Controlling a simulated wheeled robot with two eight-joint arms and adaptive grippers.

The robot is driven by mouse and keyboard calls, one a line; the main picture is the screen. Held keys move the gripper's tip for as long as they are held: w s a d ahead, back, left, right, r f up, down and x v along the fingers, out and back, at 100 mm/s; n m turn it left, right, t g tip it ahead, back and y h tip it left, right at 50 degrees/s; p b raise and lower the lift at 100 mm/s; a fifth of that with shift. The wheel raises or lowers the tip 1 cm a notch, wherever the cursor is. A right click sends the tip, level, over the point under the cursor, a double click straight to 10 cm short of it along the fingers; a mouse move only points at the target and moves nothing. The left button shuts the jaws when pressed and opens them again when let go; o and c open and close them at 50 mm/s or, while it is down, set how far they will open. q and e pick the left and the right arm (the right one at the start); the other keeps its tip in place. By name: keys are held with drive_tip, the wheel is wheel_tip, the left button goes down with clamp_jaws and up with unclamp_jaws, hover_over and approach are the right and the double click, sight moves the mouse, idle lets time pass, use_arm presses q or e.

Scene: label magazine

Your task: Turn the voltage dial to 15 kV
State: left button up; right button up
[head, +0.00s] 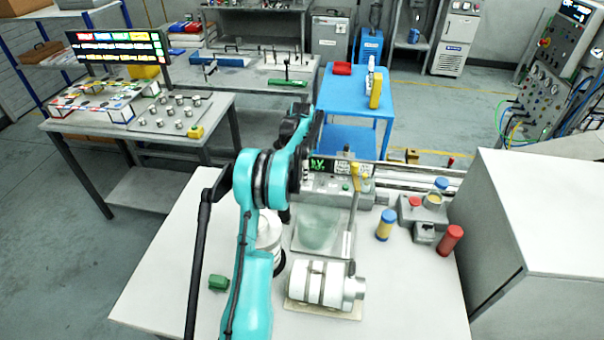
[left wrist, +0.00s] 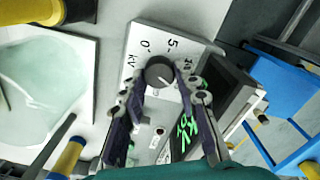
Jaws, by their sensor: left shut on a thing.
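The voltage dial is a dark round knob (left wrist: 159,71) on a pale panel (left wrist: 146,42) in the left wrist view. Printed marks 0, 5 and kV show beside it, and another mark is partly covered by a finger. A light line shows on the knob; its exact reading is too small to tell. My left gripper (left wrist: 162,84) is shut on the dial, one finger on each side. In the head view the control box (head: 325,187) with a green display (head: 318,164) stands at the table's back; my left arm hides the dial there. My right gripper is not in view.
A glass vessel (head: 318,230) on a tray and a white cylinder device (head: 318,285) stand in front of the box. Blue-yellow (head: 385,224) and red (head: 450,240) containers stand at the right. A green block (head: 219,283) lies at the left. The table's front left is clear.

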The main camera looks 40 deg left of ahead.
use_arm(q)
drive_tip(key=o, duration=1.1)
drive_tip(key=shift+o, duration=0.2)
drive_tip(key=shift+r, duration=0.15)
wheel_tip(320, 180, up, 12)
drive_tip(key=shift+f, duration=0.2)
